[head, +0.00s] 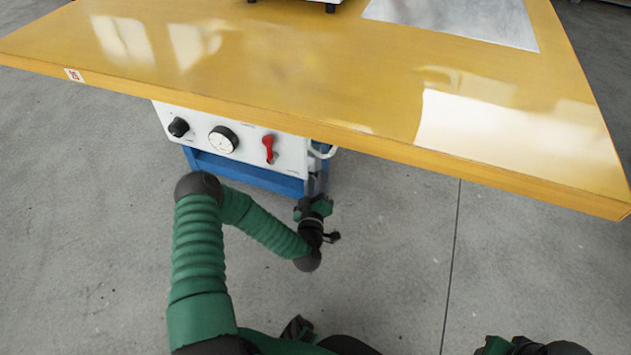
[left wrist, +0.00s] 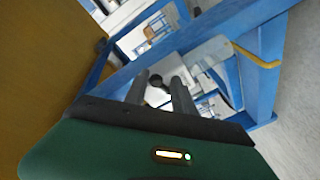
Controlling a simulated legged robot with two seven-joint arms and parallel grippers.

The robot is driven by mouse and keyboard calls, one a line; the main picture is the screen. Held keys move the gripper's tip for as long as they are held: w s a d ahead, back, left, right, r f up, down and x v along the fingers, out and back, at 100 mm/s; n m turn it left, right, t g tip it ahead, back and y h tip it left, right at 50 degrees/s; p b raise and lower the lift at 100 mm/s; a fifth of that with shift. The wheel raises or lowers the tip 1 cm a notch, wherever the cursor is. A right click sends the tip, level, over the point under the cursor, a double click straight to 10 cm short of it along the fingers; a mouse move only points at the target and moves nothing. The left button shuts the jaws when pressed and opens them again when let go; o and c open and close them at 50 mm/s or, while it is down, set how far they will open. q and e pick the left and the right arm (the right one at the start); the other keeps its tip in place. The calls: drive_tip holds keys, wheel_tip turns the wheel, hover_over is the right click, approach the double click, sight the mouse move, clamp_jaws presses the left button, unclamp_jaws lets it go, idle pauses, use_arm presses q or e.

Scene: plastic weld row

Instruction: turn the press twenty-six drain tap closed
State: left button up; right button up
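A white panel (head: 235,138) under the table front carries a red lever handle (head: 268,147), which stands roughly upright. I cannot tell for sure whether it is the drain tap. My left gripper (head: 313,207) is right of and below the panel, apart from the red handle. In the left wrist view its two dark fingers (left wrist: 160,76) are apart, with a small black round part (left wrist: 154,80) showing between or beyond them. I cannot tell whether they touch it. A dark green and black part of my right arm (head: 530,346) shows at the bottom right; its fingers cannot be made out.
A blue frame (left wrist: 268,45) with a bent yellow bar (left wrist: 258,59) shows in the wrist view. The grey floor is clear.

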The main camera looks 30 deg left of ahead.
use_arm(q)
drive_tip(key=shift+a+r, duration=0.15)
drive_tip(key=shift+a, duration=0.15)
clamp_jaws()
drive_tip(key=shift+r+p, duration=0.1)
drive_tip(key=shift+p, duration=0.25)
drive_tip(key=shift+s+a+r+n+g+h+p, duration=0.2)
drive_tip(key=shift+a+r+n+h+p, duration=0.35)
drive_tip(key=shift+n+p, duration=1.5)
drive_tip(key=shift+s+a+r+n+g+h+p, duration=0.1)
drive_tip(key=shift+a+r+n+g+h+p, duration=0.4)
drive_tip(key=shift+n+p, duration=1.5)
drive_tip(key=shift+s+a+r+n+g+h+p, duration=0.15)
drive_tip(key=shift+a+r+n+h+p, duration=0.4)
drive_tip(key=shift+n+p, duration=1.5)
drive_tip(key=shift+s+a+r+n+h+p, duration=0.25)
drive_tip(key=shift+a+n+h+p, duration=0.25)
drive_tip(key=shift+p, duration=0.7)
drive_tip(key=shift+d, duration=0.1)
drive_tip(key=o, duration=1.1)
unclamp_jaws()
drive_tip(key=shift+o, duration=0.4)
